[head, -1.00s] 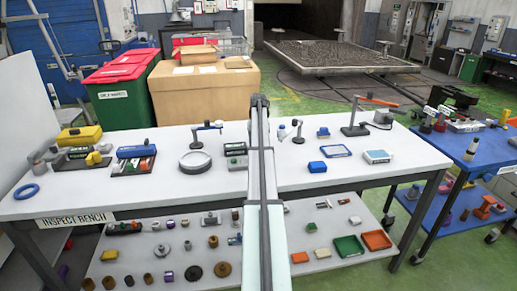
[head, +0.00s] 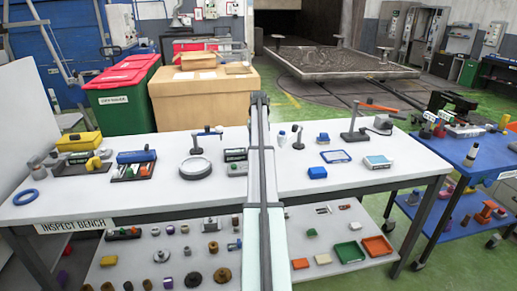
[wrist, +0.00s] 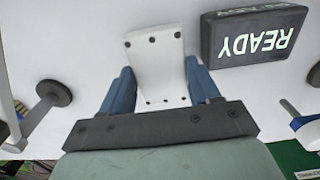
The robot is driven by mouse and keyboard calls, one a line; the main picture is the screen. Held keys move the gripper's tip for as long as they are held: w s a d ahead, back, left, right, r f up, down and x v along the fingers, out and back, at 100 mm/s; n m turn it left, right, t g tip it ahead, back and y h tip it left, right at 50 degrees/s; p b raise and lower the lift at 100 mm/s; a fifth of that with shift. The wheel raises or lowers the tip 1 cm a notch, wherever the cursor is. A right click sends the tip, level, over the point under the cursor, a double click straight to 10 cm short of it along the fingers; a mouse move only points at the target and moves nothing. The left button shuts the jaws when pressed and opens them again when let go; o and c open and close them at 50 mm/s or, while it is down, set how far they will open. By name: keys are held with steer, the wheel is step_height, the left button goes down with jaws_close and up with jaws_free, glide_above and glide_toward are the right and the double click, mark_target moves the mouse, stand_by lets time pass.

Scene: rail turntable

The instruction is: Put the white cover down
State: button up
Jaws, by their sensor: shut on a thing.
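The white cover (wrist: 157,65) is a pale plate with several dark holes, seen in the wrist view. My gripper (wrist: 158,84) has blue fingers on the left and right sides of the cover and is shut on it. The white bench top (wrist: 75,45) lies behind the cover. I cannot tell whether the cover touches the bench. In the head view my arm runs up the middle, and neither the cover nor the fingers can be made out there.
A dark READY box (wrist: 252,36) is close to the cover's right; it also shows in the head view (head: 235,155). A round magnifier stand (head: 195,167), a blue box (head: 317,172) and a blue-edged frame (head: 335,157) stand on the bench. Bare bench lies near the front (head: 150,200).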

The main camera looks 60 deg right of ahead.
step_height(320, 180, up, 6)
steer(key=shift+f, duration=0.1)
steer(key=shift+s+d+r, duration=0.1)
steer(key=shift+d+r, duration=0.05)
steer(key=shift+r, duration=0.15)
steer(key=s+d+r+m, duration=0.2)
steer(key=s+d+m, duration=0.1)
steer(key=s+d+r+m, duration=0.1)
steer(key=s+d+m, duration=0.1)
steer(key=s+d, duration=0.2)
steer(key=s+d+r+m, duration=0.2)
steer(key=s+d+m, duration=0.1)
steer(key=s+d, duration=0.1)
steer(key=shift+s+r+m, duration=0.2)
steer(key=shift+r+m, duration=0.1)
steer(key=s+d+m, duration=0.5)
steer(key=s, duration=0.5)
steer(key=m, duration=0.4)
glide_above(336, 156)
step_height(336, 156, down, 5)
step_height(336, 156, down, 10)
steer(key=shift+w+d+r, duration=0.1)
steer(key=shift+r, duration=0.15)
steer(key=shift+f, duration=0.1)
